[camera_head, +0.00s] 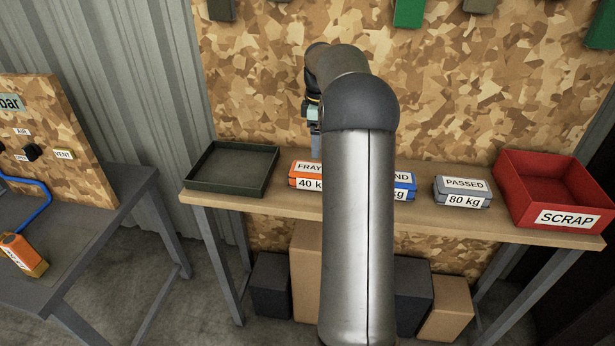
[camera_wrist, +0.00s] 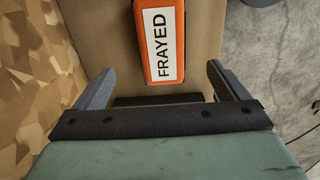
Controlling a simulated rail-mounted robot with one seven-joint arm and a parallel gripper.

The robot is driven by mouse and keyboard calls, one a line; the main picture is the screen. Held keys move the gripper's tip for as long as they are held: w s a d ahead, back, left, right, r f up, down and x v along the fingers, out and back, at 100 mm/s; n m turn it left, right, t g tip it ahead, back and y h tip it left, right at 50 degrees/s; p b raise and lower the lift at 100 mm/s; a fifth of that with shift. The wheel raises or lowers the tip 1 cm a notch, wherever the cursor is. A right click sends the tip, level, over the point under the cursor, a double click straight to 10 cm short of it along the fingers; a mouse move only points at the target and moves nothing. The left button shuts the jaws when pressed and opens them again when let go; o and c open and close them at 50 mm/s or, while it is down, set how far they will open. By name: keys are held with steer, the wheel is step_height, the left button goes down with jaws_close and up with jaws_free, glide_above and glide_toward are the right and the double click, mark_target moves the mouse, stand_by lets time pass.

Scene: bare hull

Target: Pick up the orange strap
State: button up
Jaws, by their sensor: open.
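The orange strap (camera_head: 299,181) is a block-shaped bundle on the wooden bench, with white labels reading "FRAYED" and "40 kg". My arm hides its right part in the head view. In the wrist view the strap (camera_wrist: 146,44) lies ahead of my gripper (camera_wrist: 160,82), near the top edge and roughly centred between the fingers. The fingers are wide apart with nothing between them touching. In the head view my gripper (camera_head: 315,145) hangs above and behind the strap, partly hidden by my arm.
On the bench (camera_head: 420,212), a blue strap (camera_head: 404,186) is half hidden by my arm. A grey strap (camera_head: 462,193) reads "PASSED 80 kg". A red SCRAP bin (camera_head: 559,217) stands right, an empty dark tray (camera_head: 201,184) left. Another orange item (camera_head: 22,255) lies on the left table.

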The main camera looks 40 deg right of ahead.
mark_target(316, 168)
step_height(316, 168, down, 7)
steer(key=shift+f+p, duration=0.1)
steer(key=shift+p, duration=0.25)
steer(key=shift+w+a+f+p, duration=0.1)
steer(key=shift+f+p, duration=0.15)
steer(key=shift+f, duration=0.65)
steer(key=shift+s+a+f+p, duration=0.1)
steer(key=shift+f+p, duration=0.15)
steer(key=shift+f, duration=0.7)
steer(key=shift+w+a+f+p, duration=0.1)
steer(key=shift+f+p, duration=0.15)
steer(key=shift+f, duration=0.65)
steer(key=c, duration=1.3)
steer(key=shift+r, duration=0.1)
